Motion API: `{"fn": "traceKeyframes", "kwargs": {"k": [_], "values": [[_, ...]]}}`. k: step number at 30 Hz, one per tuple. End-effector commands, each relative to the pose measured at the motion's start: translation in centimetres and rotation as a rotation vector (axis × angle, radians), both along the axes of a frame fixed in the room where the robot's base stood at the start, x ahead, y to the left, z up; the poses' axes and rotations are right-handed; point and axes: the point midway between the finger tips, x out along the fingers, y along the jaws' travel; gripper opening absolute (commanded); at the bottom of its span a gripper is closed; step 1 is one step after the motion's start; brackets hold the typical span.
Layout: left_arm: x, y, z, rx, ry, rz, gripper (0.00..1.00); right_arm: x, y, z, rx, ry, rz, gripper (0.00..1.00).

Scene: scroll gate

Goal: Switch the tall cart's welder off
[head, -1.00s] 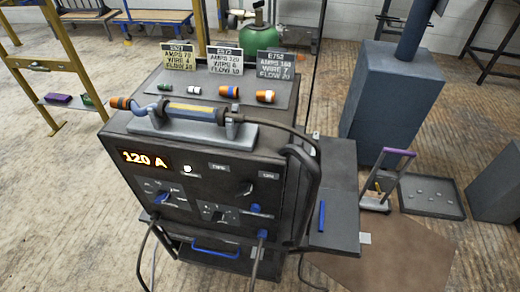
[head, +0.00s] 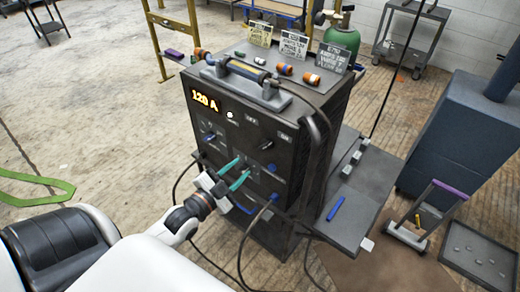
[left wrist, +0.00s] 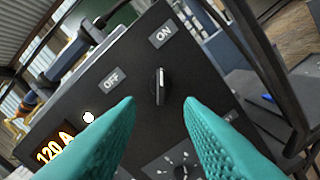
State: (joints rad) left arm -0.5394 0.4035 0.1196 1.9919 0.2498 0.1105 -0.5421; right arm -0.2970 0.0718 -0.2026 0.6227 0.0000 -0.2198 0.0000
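The welder (head: 225,140) is a dark box on the tall cart, and its lit orange display (head: 204,100) reads 120 A. Its front panel has a black switch knob (head: 266,143) between an OFF label (head: 250,118) and an ON label (head: 285,136). My left gripper (head: 241,170) is open in front of the panel, below the knob in the head view. Its teal fingers (left wrist: 160,108) flank the knob with gaps; contact does not show. My right gripper is out of view.
A side shelf (head: 355,200) holds a blue bar. Cables hang before the panel. A blue-grey column (head: 460,130) and tray (head: 480,255) stand right. Floor at left is mostly clear.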

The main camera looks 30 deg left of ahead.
Motion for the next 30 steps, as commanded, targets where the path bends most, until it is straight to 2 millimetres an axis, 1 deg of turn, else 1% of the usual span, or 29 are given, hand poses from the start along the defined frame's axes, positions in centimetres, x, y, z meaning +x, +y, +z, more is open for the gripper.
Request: {"fn": "traceKeyframes", "kwargs": {"k": [1,3,9,15,21,29,30], "values": [[1.0,-0.1,0.2,0.0,-0.004,0.0,0.34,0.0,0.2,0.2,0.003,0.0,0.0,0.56],[2.4,-0.2,0.2,-0.001,-0.003,0.0,0.34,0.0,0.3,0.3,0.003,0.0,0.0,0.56],[6.2,-0.5,0.1,-0.002,-0.001,0.0,0.34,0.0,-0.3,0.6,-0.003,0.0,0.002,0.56],[8.9,-0.7,0.0,-0.002,0.002,0.0,0.34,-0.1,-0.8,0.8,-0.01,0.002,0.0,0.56],[9.9,-0.8,-0.1,-0.002,0.003,0.0,0.34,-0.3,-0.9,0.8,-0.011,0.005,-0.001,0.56],[9.9,-0.8,-0.1,-0.003,0.003,0.0,0.34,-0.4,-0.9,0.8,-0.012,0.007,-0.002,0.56],[9.9,-0.8,-0.1,-0.003,0.003,0.0,0.28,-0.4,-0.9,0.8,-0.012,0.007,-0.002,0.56]]}}
